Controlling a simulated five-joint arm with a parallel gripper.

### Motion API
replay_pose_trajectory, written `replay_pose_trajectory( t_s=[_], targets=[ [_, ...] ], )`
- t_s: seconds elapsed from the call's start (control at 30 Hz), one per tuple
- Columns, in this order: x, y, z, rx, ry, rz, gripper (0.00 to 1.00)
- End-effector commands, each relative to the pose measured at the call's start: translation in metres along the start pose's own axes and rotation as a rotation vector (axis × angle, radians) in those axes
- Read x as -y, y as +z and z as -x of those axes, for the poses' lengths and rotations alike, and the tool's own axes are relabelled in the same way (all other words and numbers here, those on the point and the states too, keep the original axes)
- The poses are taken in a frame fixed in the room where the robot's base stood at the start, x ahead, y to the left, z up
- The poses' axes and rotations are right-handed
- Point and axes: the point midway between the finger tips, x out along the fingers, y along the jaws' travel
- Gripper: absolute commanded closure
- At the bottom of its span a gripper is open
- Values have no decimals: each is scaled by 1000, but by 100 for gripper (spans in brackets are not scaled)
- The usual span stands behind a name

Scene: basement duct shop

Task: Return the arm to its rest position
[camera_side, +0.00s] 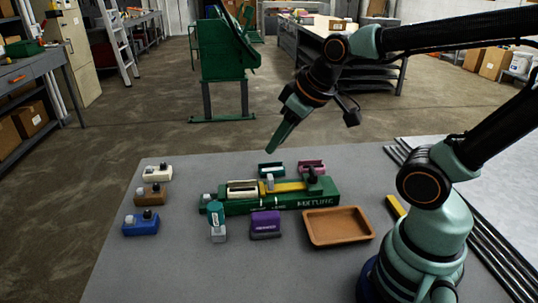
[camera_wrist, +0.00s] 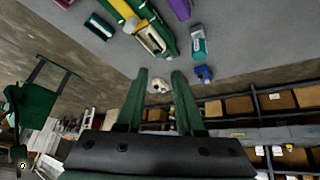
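My gripper (camera_side: 273,149) is raised above the back edge of the grey table (camera_side: 165,275), with its green fingers pointing down and left. In the wrist view, my gripper (camera_wrist: 159,74) has its two fingers apart with nothing held between them. A green fixture (camera_side: 325,199) lies below it on the table, apart from the fingers. A cream piece (camera_side: 242,188) sits in the fixture's left part. My arm reaches in from the right with its elbow bent.
Cream (camera_side: 157,173), brown (camera_side: 151,195) and blue (camera_side: 141,224) blocks stand at the left. A purple block (camera_side: 265,225), teal-topped piece (camera_side: 217,225) and tan tray (camera_side: 339,240) are in front. Teal (camera_side: 271,170) and magenta (camera_side: 311,167) pieces lie behind. Dark rails (camera_side: 490,245) run at right.

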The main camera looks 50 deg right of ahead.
Motion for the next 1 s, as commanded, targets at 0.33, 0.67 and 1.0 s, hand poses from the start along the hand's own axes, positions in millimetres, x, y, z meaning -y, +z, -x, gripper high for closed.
replay_pose_trajectory(
  t_s=[0.33, 0.67, 1.0],
  targets=[
    [5, 13, 24, 32, -8, -122, 64],
    [5, 13, 24, 32, -8, -120, 64],
    [5, 13, 23, 32, -8, -119, 64]
  ],
)
